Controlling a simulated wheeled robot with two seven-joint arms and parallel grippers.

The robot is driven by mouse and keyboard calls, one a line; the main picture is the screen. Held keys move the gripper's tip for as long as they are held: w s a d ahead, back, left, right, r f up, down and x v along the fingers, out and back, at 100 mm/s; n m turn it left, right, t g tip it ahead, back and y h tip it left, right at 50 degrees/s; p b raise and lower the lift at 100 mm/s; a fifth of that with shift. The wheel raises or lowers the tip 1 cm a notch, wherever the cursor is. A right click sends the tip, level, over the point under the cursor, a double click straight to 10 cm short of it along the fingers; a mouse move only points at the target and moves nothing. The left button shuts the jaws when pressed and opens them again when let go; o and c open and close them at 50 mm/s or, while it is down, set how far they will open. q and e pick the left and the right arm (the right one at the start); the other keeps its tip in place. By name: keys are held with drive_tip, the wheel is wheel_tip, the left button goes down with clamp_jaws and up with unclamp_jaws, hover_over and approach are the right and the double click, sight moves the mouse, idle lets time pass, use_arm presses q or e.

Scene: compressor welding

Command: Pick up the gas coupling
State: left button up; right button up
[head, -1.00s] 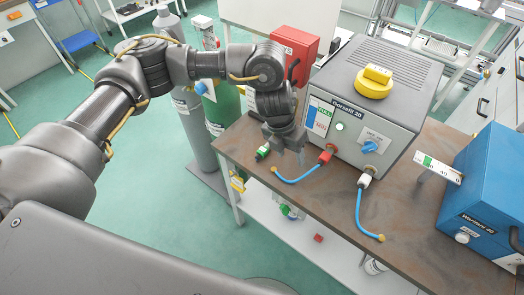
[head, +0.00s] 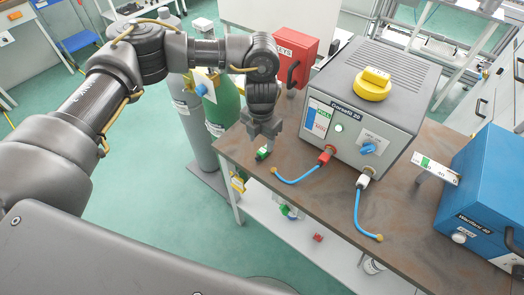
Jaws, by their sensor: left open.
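A small green and white fitting (head: 263,152), which looks like the gas coupling, lies on the brown bench top (head: 312,208) near its left edge. My left gripper (head: 262,138) points down just behind and above it. The jaws are open, and I see nothing held in them. Whether a finger touches the fitting, I cannot tell. My right gripper is not in view.
A grey welding unit (head: 358,135) stands right of the gripper, with a red connector (head: 325,157), a white connector (head: 362,181) and blue hoses in front. A red box (head: 293,50) is behind. Gas cylinders (head: 222,110) stand left. A blue unit (head: 490,190) is at right.

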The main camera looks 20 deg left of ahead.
sight(263, 150)
use_arm(q)
drive_tip(key=shift+w+f+p, duration=0.1)
drive_tip(key=shift+f+p, duration=0.3)
drive_tip(key=shift+p, duration=0.1)
drive_tip(key=f, duration=0.1)
drive_tip(key=f+p, duration=0.1)
drive_tip(key=f, duration=0.1)
drive_tip(key=shift+w+f, duration=0.3)
drive_tip(key=shift+d+f, duration=0.1)
drive_tip(key=shift+f, duration=0.3)
drive_tip(key=shift+c, duration=0.3)
drive_tip(key=c, duration=1)
drive_tip(key=shift+c, duration=0.2)
drive_tip(key=shift+r, duration=0.15)
